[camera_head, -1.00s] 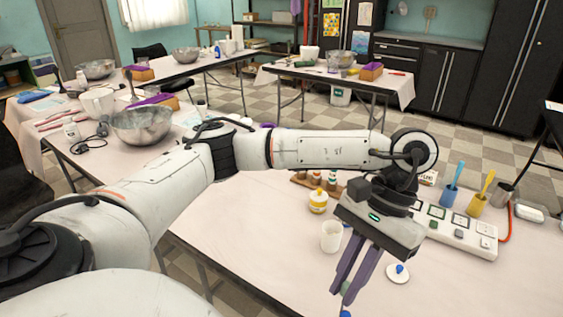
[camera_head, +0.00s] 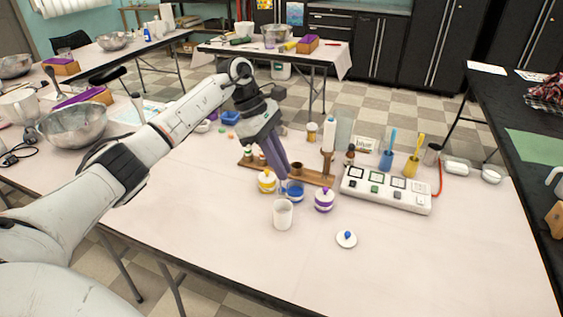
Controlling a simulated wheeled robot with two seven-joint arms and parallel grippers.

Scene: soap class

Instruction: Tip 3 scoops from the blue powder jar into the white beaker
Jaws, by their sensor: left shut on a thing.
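The open blue powder jar (camera_head: 295,194) stands near the middle of the table, with blue showing at its mouth. The white beaker (camera_head: 283,216) stands upright and apart, just in front of it. My left gripper (camera_head: 282,177) comes down from above, its purple fingers shut at the back left of the jar's mouth. It is shut on a small scoop, which is mostly hidden by the fingers and jar. I cannot tell how deep the scoop is. A white lid with a blue knob (camera_head: 346,239) lies to the front right. My right gripper is out of view.
A yellow-topped jar (camera_head: 267,182) and a purple-topped jar (camera_head: 324,201) flank the blue jar. Behind is a wooden rack (camera_head: 314,178). A white panel (camera_head: 385,191) and blue and yellow cups (camera_head: 411,165) stand right. The table's front is clear.

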